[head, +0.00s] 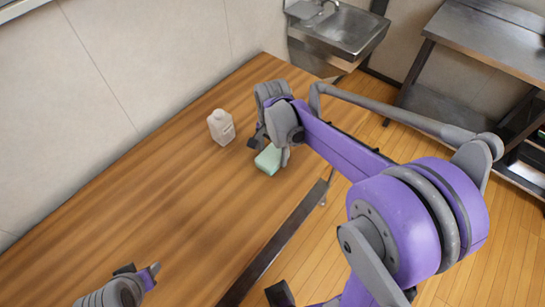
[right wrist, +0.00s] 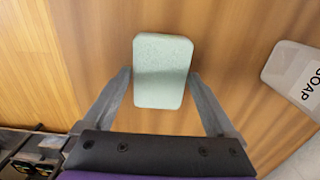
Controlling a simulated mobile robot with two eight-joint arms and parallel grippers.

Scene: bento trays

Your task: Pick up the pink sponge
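A pale mint-green sponge (head: 267,160) lies on the wooden table; I see no pink one. My right gripper (head: 268,148) is over it, pointing down. In the right wrist view the sponge (right wrist: 163,70) shows between the two spread fingertips (right wrist: 159,74), which are near its long sides. I cannot tell whether either finger touches it. The gripper looks open, and its wrist hides part of the sponge in the head view. My left gripper (head: 140,270) is at the lower left of the head view, open and empty, away from the sponge.
The wooden table (head: 150,190) is otherwise clear at left. A metal sink (head: 345,30) and a steel table (head: 490,40) stand beyond.

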